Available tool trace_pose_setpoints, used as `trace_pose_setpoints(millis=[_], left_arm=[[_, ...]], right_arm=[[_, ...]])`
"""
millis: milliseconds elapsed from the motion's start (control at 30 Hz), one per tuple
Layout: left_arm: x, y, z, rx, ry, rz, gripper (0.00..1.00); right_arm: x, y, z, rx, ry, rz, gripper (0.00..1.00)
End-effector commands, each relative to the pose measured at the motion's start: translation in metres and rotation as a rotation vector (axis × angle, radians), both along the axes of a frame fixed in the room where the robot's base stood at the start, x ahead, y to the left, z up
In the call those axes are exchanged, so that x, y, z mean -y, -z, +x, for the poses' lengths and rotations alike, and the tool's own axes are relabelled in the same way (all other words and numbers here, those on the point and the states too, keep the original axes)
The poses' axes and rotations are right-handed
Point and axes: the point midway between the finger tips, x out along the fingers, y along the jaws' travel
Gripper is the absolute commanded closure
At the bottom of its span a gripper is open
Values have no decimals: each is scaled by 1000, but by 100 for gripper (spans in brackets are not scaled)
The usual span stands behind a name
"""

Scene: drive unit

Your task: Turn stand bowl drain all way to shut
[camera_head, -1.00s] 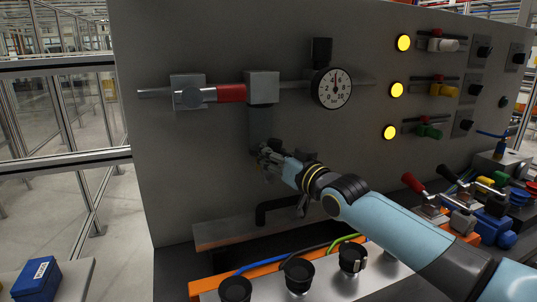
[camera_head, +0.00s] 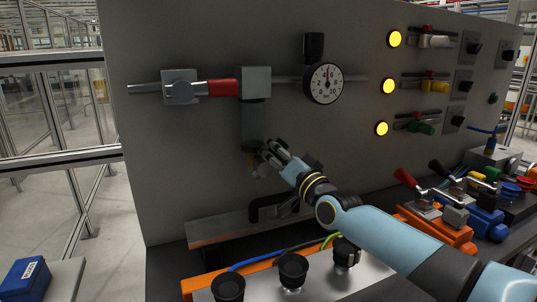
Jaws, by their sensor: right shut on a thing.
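The stand bowl (camera_head: 252,122) is a grey cylinder hanging upright under a grey block (camera_head: 253,83) on the panel. Its drain is at the bowl's lower end, mostly hidden by my right gripper (camera_head: 264,160). A small brownish-yellow part shows there beside the fingers. My right gripper comes from the lower right and is shut on the drain, just under the bowl. The fingers are dark and small, so the drain's angle cannot be told. My left gripper is not in view.
A red-handled valve (camera_head: 222,88) and a round gauge (camera_head: 323,83) flank the block. A dark bent pipe (camera_head: 265,207) and a ledge (camera_head: 215,230) lie below the gripper. Black knobs (camera_head: 292,270) stand in front. Lit yellow lamps (camera_head: 388,86) are at right.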

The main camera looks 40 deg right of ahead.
Motion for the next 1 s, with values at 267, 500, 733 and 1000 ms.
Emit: trace_pose_setpoints(millis=[267, 500, 733, 1000], left_arm=[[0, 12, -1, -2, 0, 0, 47], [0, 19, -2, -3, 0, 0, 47], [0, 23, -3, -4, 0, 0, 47], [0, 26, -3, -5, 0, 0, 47]], right_arm=[[6, 21, -4, 41, 4, 255, 100], [9, 30, -5, 90, 5, 466, 100], [10, 36, -6, 129, 6, 625, 100], [11, 39, -6, 156, 6, 735, 100]])
